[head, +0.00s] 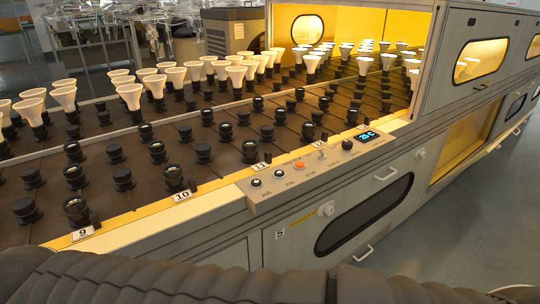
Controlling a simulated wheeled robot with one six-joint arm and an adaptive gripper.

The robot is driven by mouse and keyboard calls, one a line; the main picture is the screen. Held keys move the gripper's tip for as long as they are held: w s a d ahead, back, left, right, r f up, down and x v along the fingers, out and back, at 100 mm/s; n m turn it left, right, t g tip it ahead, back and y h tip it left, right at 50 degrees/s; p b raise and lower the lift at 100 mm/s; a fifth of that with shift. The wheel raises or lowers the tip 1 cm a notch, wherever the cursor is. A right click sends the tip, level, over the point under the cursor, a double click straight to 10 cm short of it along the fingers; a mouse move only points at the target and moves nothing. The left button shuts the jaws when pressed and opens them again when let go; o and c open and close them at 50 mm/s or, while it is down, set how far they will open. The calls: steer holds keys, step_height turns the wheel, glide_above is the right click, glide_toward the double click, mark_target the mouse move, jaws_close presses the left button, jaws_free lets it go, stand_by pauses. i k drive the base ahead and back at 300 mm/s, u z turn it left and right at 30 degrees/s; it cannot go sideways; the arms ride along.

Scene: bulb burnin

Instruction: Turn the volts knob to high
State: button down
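A control panel (325,163) sits on the front rail of the long machine. A pale round knob (326,210) is on the machine's front face below the panel, beside a yellow label (302,219). The labels are too small to read, so I cannot tell which knob is volts or where it points. My gripper is not in view; my dark ribbed arm crosses the bottom edge.
Rows of black sockets (249,151) fill the machine's bed, with white bulbs (130,95) in the farther rows. Number plates (183,195) line the front rail. Door handles (362,254) stick out from the front face. Grey floor (470,225) is clear at right.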

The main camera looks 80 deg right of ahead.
mark_target(346, 144)
steer(key=z, duration=3.25)
